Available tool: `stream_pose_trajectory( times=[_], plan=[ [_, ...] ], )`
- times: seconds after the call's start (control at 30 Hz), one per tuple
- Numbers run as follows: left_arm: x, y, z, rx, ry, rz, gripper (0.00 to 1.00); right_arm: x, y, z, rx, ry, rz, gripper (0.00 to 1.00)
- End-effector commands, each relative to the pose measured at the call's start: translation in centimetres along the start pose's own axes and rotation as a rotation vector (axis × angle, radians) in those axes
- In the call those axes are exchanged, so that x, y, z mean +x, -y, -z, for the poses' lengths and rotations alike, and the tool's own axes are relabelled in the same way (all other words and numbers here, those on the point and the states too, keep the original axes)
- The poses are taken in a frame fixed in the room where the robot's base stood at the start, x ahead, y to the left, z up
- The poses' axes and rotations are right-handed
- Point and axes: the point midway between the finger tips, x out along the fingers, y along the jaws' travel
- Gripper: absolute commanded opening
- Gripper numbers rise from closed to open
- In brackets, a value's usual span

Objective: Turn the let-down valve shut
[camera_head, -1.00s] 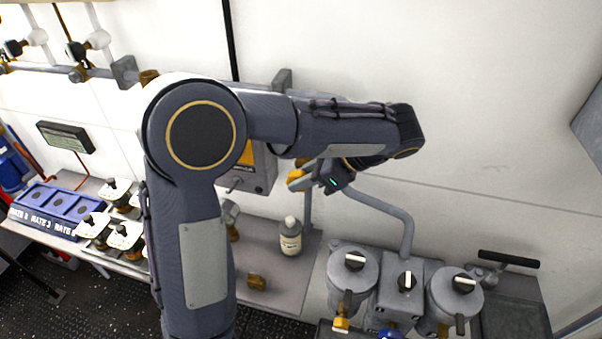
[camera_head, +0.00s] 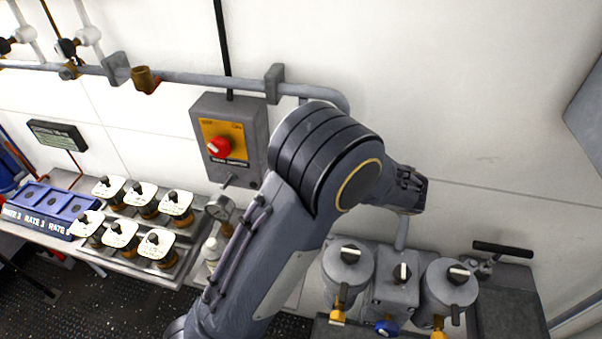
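No label that I can read marks the let-down valve, so I cannot tell which fitting it is. A grey unit at the lower right has several black-and-white knobs (camera_head: 402,272) on top. A blue knob (camera_head: 387,327) and yellow fittings (camera_head: 338,316) sit low on its front. A black bar handle (camera_head: 503,250) is at its right. My arm, seemingly the left one, rises from the bottom and bends to the right across the middle. My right gripper is not in view.
A grey switch box (camera_head: 229,140) with a red knob (camera_head: 218,147) hangs on the wall. A pressure gauge (camera_head: 220,207) and a white bottle (camera_head: 211,250) stand left of my arm. White-topped jars (camera_head: 140,194) and a blue rack (camera_head: 48,208) are at the left.

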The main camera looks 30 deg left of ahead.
Motion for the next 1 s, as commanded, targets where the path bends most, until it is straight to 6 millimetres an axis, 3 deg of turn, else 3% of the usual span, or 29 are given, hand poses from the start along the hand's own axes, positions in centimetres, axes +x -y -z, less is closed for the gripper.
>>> stream_pose_trajectory(
  times=[0.57,0.6,0.73,1.0],
  plan=[
    [-0.01,-0.01,0.11,0.001,0.033,0.000,0.01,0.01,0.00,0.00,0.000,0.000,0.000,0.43],
    [-0.01,-0.01,0.11,0.001,0.033,0.000,0.26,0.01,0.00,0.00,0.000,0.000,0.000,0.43],
    [0.00,-0.01,0.11,0.002,0.033,0.000,0.43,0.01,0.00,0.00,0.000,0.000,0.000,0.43],
    [-0.02,-0.01,0.10,0.001,0.032,0.000,0.45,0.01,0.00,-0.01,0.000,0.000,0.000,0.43]
  ],
)
